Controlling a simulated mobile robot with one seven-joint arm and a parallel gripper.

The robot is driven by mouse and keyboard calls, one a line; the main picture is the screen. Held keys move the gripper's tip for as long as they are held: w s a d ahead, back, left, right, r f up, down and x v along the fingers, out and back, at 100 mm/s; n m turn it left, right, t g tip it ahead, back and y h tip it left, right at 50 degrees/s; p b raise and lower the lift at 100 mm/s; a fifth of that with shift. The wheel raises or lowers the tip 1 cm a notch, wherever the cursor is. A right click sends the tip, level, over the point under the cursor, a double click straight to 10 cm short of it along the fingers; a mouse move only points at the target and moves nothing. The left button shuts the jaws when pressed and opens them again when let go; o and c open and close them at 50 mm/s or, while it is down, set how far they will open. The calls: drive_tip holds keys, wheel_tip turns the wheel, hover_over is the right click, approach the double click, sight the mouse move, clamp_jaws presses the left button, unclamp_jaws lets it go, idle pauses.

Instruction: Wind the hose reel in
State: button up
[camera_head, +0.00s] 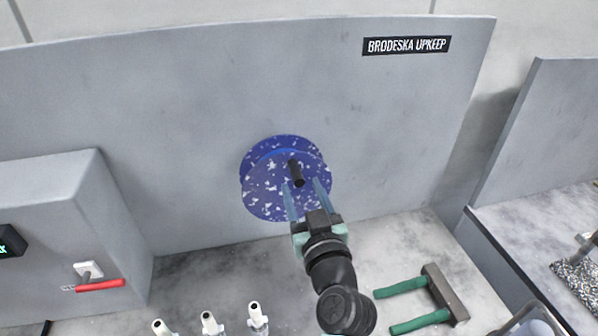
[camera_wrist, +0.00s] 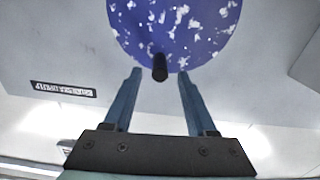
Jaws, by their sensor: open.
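The hose reel (camera_head: 268,190) is a blue disc pair with white flecks, mounted on the grey upright panel. A short black crank handle (camera_head: 295,172) sticks out from its front face, right of the disc's middle. My gripper (camera_head: 307,183) is in front of the reel's lower right, its two blue fingers apart and pointing at the handle. In the wrist view the reel (camera_wrist: 175,25) fills the top, and the handle (camera_wrist: 160,67) shows between the fingertips of my open gripper (camera_wrist: 160,75), apart from both. No hose is visible.
A grey box (camera_head: 75,220) with a red lever (camera_head: 100,285) stands at left. Several white nozzles (camera_head: 258,318) stand at the front of the bench. The panel bears a "BRODESKA UPKEEP" sign (camera_head: 406,46). The panel around the reel is bare.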

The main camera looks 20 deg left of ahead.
drive_tip(key=shift+p+x, duration=0.35)
drive_tip(key=shift+x, duration=1.25)
drive_tip(key=shift+c, duration=0.4)
clamp_jaws()
